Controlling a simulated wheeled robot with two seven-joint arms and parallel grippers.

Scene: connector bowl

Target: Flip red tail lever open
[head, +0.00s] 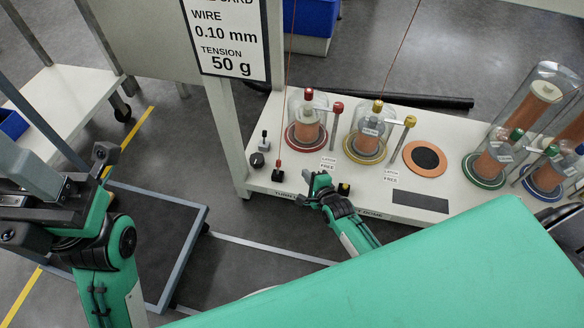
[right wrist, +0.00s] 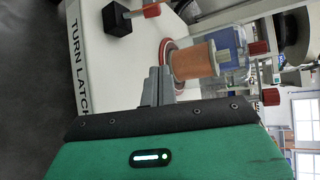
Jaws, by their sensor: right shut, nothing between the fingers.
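The red tail lever (head: 279,164) is a small red-tipped lever on a black block (head: 278,178) at the bench's front left. In the right wrist view the red tip (right wrist: 151,11) sticks out beside its black block (right wrist: 117,20). My right gripper (head: 313,181) is just right of the lever, apart from it, over the bench's front edge. Its grey fingers (right wrist: 160,82) are together and empty, in front of the copper spool (right wrist: 192,60) in the wrist view. Dark parts of my left arm show at the left of the head view; its jaws cannot be made out.
A clear dome (head: 308,122) over the red-based spool and a red-topped post (head: 337,108) stand behind the lever. A yellow-based dome (head: 369,130) stands to the right. A black-and-yellow block (head: 344,188) sits close right of my right gripper. A sign post rises at left.

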